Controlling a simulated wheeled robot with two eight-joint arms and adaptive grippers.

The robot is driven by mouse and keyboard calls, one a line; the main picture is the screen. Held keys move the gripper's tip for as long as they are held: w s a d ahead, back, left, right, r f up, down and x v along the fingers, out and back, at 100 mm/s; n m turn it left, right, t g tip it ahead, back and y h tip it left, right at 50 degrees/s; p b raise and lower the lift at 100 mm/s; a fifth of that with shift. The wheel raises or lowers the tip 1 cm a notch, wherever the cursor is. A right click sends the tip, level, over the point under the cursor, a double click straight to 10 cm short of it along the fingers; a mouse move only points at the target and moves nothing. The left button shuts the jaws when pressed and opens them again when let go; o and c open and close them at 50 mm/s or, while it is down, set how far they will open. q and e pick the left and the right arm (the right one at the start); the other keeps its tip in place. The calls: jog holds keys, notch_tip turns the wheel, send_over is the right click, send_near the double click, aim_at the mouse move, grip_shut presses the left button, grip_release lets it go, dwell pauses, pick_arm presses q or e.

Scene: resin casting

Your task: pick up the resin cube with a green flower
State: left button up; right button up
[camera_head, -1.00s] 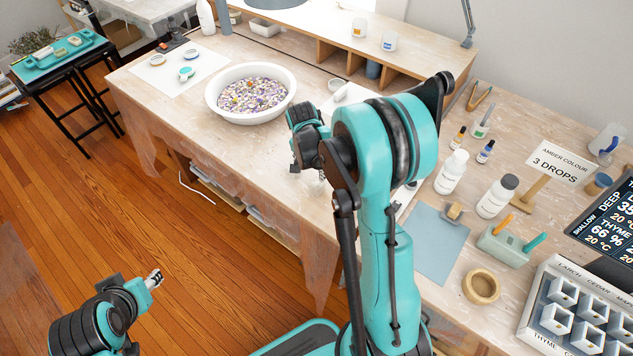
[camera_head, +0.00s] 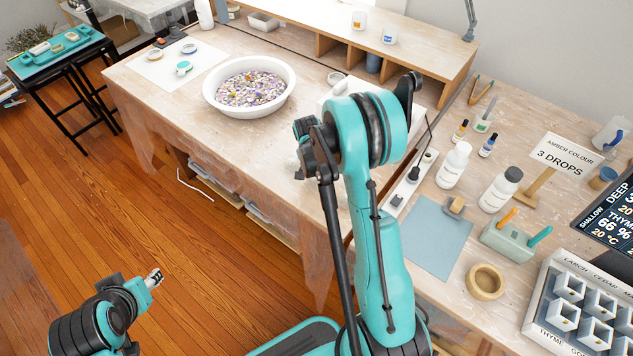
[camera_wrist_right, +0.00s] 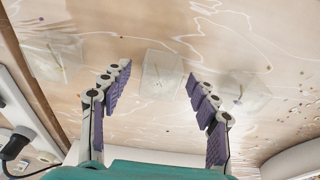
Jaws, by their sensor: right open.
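Three clear resin cubes lie on the table in the right wrist view: a left one (camera_wrist_right: 52,57) with a thin yellowish-green sprig, a middle one (camera_wrist_right: 161,73) with faint pale yellow bits, and a right one (camera_wrist_right: 240,95) with small dark specks. I cannot tell for sure which holds a green flower. My right gripper (camera_wrist_right: 157,88) is open, with the middle cube showing between its fingers, no contact visible.
A white bowl (camera_head: 208,98) of dried petals stands on the worktable left of my right arm. A power strip (camera_head: 402,190), bottles (camera_head: 453,166), a blue mat (camera_head: 435,250) and a mould tray (camera_head: 533,322) are at right. Bare tabletop lies in front of the bowl.

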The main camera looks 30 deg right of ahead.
jog(key=c, duration=1.3)
jog(key=shift+o, duration=0.2)
jog(key=shift+r, duration=0.15)
notch_tip(320, 180, up, 4)
jog(key=shift+r+p, duration=0.1)
jog(key=shift+p, duration=0.95)
jog(key=s+d+r+p, duration=0.3)
jog(key=s+d+r, duration=0.4)
jog(key=d, duration=0.2)
jog(key=a+n+t+y, duration=0.1)
jog(key=a+n, duration=1.2)
jog(key=a, duration=1.1)
jog(key=shift+s+a+n+y, duration=0.15)
jog(key=shift+a+n+y, duration=0.15)
jog(key=shift+n, duration=0.1)
